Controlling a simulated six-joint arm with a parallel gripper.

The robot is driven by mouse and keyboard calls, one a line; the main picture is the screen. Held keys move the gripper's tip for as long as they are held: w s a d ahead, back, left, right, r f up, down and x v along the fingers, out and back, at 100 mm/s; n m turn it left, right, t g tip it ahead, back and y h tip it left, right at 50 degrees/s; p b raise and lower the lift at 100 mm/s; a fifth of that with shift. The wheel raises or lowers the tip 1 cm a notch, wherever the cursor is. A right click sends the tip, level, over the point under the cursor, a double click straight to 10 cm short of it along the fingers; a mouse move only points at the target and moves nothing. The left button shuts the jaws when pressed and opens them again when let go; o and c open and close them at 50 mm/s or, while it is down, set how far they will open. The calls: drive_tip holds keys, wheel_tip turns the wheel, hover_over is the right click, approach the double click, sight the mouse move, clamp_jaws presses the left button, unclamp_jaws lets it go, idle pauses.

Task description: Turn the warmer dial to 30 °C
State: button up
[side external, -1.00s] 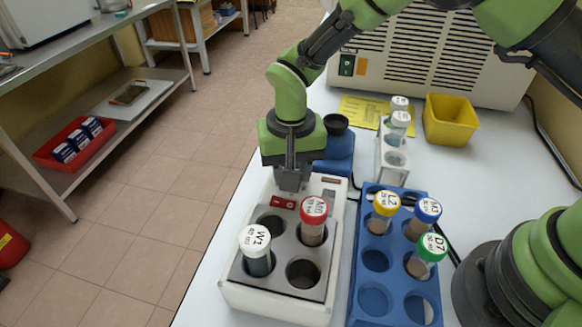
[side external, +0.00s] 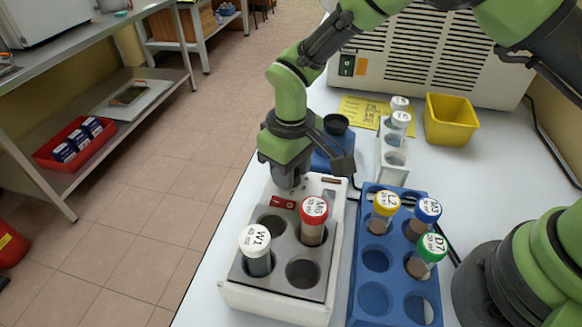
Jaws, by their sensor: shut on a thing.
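The warmer (side external: 272,302) is a white box with a grey metal top with round wells. A white-capped tube marked W1 (side external: 256,250) and a red-capped tube (side external: 313,218) stand in two of its wells; the other two wells look empty. My gripper (side external: 288,184) points down at the far end of the warmer, beside the red switch (side external: 284,202). It is shut on the dial, which the fingers and wrist hide. The dial's pointer and temperature marks cannot be read.
A blue rack (side external: 366,308) right of the warmer holds tubes with yellow, blue and green caps. A white rack (side external: 391,172) with white-capped tubes, a yellow bin (side external: 449,120) and a blue device with a black top (side external: 336,124) stand behind.

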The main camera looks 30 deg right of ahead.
idle(0.4)
drive_tip(key=o, duration=0.9)
drive_tip(key=shift+o, duration=0.2)
wheel_tip(320, 180, up, 10)
